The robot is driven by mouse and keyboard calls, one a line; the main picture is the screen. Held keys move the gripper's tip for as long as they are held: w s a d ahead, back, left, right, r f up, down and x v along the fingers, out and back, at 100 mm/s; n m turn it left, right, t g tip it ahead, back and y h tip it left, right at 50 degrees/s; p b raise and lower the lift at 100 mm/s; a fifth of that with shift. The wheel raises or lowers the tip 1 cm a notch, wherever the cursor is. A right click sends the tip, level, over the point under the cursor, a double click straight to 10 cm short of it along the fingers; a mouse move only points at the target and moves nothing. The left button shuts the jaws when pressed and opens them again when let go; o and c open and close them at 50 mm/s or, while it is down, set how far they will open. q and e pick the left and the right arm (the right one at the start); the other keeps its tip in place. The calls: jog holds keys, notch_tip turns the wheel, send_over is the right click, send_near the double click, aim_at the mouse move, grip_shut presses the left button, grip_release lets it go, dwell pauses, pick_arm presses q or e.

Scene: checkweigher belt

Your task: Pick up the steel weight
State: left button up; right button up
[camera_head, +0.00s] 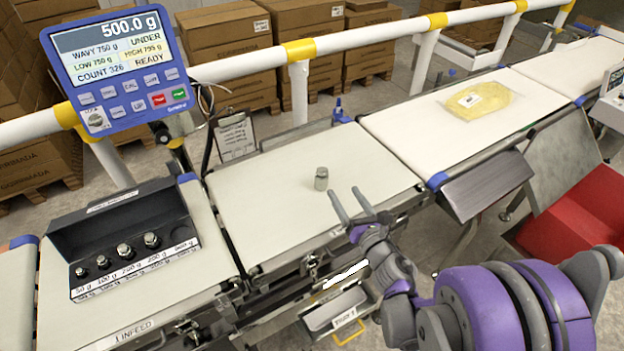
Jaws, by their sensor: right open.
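The steel weight (321,179) is a small upright cylinder with a knob on top. It stands on the white middle belt (270,200) of the checkweigher. My right gripper (346,199) is open, its two grey fingers pointing up the picture toward the belt. The weight is just beyond the left fingertip and does not appear to be between the fingers. Whether a finger touches it is hard to tell. The blue display (118,68) reads 500.0 g. My left gripper is not in view.
A black weight box (125,215) with several smaller weights stands on the infeed belt at left. A yellow bag (475,100) lies on the right belt. A white and yellow rail (350,38) runs behind. A red bin (585,210) is at right. The middle belt is otherwise clear.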

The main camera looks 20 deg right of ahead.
aim_at(325, 176)
jog(key=shift+a+f+n+y, duration=0.3)
jog(key=shift+f+n+y, duration=0.25)
jog(key=shift+n, duration=0.45)
jog(key=shift+w+a+f+n, duration=0.1)
jog(key=shift+w+n, duration=0.1)
jog(key=shift+n, duration=0.2)
jog(key=w, duration=0.4)
jog(key=shift+w+a, duration=0.3)
jog(key=w, duration=0.2)
jog(key=w+p, duration=0.1)
jog(key=w, duration=0.3)
jog(key=shift+a+r, duration=0.25)
jog(key=shift+c, duration=1.1)
grip_shut()
